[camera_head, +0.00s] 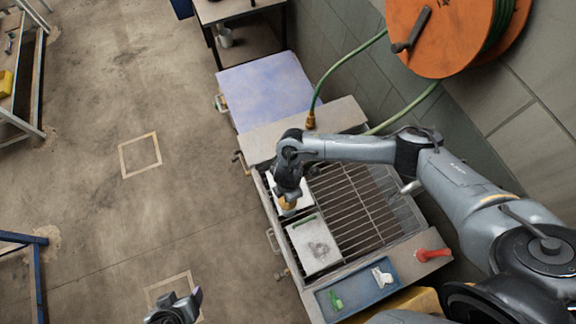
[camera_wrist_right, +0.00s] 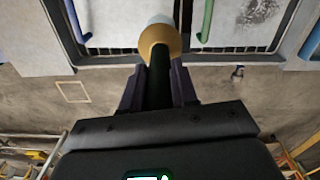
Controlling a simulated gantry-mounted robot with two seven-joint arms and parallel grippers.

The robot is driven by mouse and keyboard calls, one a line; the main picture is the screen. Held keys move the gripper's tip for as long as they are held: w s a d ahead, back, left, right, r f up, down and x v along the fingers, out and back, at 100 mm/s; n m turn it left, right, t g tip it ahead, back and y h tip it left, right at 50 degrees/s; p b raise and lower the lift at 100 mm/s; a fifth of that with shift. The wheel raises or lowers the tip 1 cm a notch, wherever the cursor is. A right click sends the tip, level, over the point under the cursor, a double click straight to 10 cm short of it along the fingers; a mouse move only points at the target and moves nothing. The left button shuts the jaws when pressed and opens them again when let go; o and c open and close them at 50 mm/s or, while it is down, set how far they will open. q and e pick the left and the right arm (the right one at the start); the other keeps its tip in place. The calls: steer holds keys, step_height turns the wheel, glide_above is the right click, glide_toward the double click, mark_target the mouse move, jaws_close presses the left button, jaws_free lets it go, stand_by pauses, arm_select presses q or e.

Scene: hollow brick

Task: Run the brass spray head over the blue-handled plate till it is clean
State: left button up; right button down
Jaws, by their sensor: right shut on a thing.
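My right gripper (camera_head: 288,196) is shut on the brass spray head (camera_head: 287,204), over the near-left part of the wash grate. In the right wrist view the brass head (camera_wrist_right: 158,42) sits just beyond the fingers (camera_wrist_right: 160,88), with a pale patch past it. The blue-handled plate (camera_wrist_right: 118,25) is left of the head there, its blue handle (camera_wrist_right: 76,20) in view; its visible part looks pale, without clear dirt. In the head view this plate (camera_head: 304,197) is partly hidden by my gripper. My left gripper (camera_head: 180,308) is low in the head view, away from the station; its jaws are unclear.
A green-handled plate (camera_head: 316,246) with a dark smudge lies on the grate (camera_head: 350,205) beside it. A blue tray (camera_head: 345,302) holds small green and white items. A red handle (camera_head: 433,255) sits at the right edge. A green hose (camera_head: 330,72) runs near the orange reel (camera_head: 440,35).

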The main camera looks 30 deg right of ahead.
steer(key=shift+w, duration=0.2)
steer(key=w+d+b, duration=0.2)
steer(key=w+b, duration=0.1)
steer(key=w, duration=0.4)
stand_by(1.6)
steer(key=shift+w, duration=0.15)
stand_by(0.5)
